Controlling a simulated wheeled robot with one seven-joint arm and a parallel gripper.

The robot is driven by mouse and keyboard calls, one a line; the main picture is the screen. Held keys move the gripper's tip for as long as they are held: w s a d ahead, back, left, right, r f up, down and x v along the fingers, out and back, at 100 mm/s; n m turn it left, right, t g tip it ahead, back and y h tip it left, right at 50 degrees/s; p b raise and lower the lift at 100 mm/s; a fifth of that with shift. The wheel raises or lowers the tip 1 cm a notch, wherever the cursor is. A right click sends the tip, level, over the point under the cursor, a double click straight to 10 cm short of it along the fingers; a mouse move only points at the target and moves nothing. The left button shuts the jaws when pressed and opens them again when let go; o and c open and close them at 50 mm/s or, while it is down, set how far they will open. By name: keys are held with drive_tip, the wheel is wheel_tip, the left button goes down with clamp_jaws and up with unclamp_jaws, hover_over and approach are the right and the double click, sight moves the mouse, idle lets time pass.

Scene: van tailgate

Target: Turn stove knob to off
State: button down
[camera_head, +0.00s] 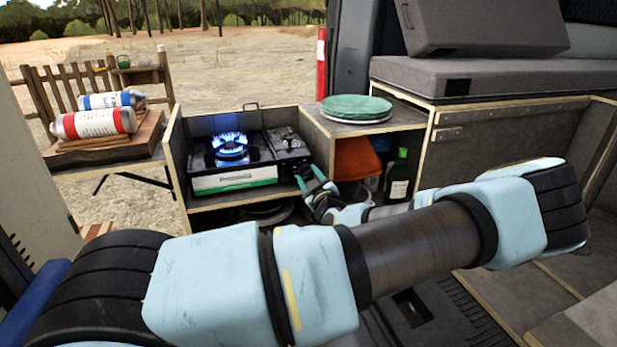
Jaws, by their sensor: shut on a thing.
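The camping stove (235,180) sits in the open wooden compartment at centre left, with a white and green front panel. Its burner (230,148) is lit with a blue flame. My gripper (308,177) is at the right front end of the stove, reaching in from the lower right. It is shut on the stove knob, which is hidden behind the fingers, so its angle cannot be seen.
Green plates (356,107) are stacked on the shelf right of the stove. An orange item (357,158) and a green bottle (398,175) stand below. Two gas canisters (95,123) lie on a wooden board at left. Wooden walls flank the stove.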

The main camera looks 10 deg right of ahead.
drive_tip(key=shift+f+m, duration=0.1)
drive_tip(key=shift+m, duration=0.2)
drive_tip(key=shift+m+b, duration=0.9)
drive_tip(key=shift+b, duration=0.05)
drive_tip(key=m+b, duration=0.1)
drive_tip(key=m, duration=0.1)
drive_tip(key=shift+d+m, duration=0.1)
drive_tip(key=shift+m, duration=0.3)
drive_tip(key=m+b, duration=0.2)
drive_tip(key=m, duration=0.4)
drive_tip(key=shift+d, duration=0.1)
drive_tip(key=m, duration=0.6)
drive_tip(key=shift+m+b, duration=0.3)
drive_tip(key=shift+m, duration=0.1)
drive_tip(key=m+b, duration=0.1)
drive_tip(key=m, duration=0.5)
drive_tip(key=shift+d+f, duration=0.1)
drive_tip(key=shift+m, duration=0.3)
